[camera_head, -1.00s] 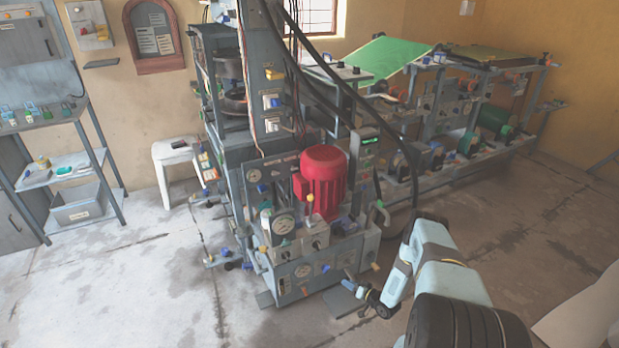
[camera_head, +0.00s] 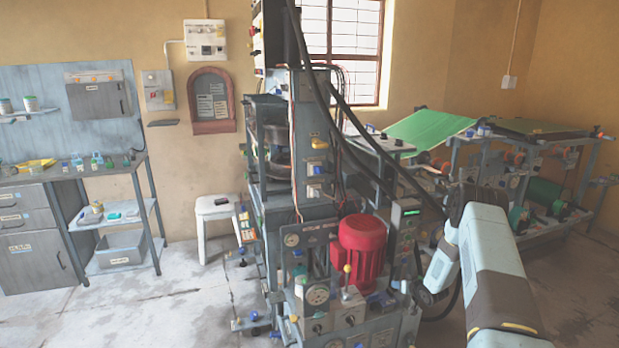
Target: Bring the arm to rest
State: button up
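My arm (camera_head: 488,262) shows at the right in light blue and dark links. It rises from the lower right edge, bends at a raised dark joint, and comes down toward the right side of the press. My gripper (camera_head: 404,287) is small and dark at the low end of the arm, against the cluttered press front. Its fingers cannot be made out, nor whether it touches the press. I see nothing held in it. The plate press (camera_head: 310,190) stands in the middle, with a red motor (camera_head: 361,250) at its front.
A rack with a green sheet (camera_head: 431,129) stands behind my arm at the right. Black hoses (camera_head: 345,115) hang down the press toward my arm. A white stool (camera_head: 214,222) and a shelf bench (camera_head: 150,215) are at the left. Floor (camera_head: 190,300) is clear at lower left.

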jog(key=s+a+r+g+h, duration=0.1)
jog(key=s+r+h, duration=0.1)
jog(key=r, duration=1.7)
jog(key=s+a+r+h, duration=0.1)
jog(key=s+r+h, duration=0.1)
jog(key=r, duration=1.7)
jog(key=s+a+r+g+h, duration=0.1)
jog(key=s+a+r, duration=0.2)
jog(key=s+r, duration=0.9)
jog(key=s+a+r+g, duration=0.1)
jog(key=s+a+r, duration=0.3)
jog(key=s+r, duration=0.75)
jog(key=s+a+g, duration=0.1)
jog(key=s+a, duration=0.1)
jog(key=s, duration=1.2)
jog(key=s+a+f+g+y, duration=0.1)
jog(key=s+a, duration=0.2)
jog(key=s, duration=1.1)
jog(key=shift+a+y, duration=0.25)
jog(key=shift+y, duration=0.05)
jog(key=shift+a, duration=0.1)
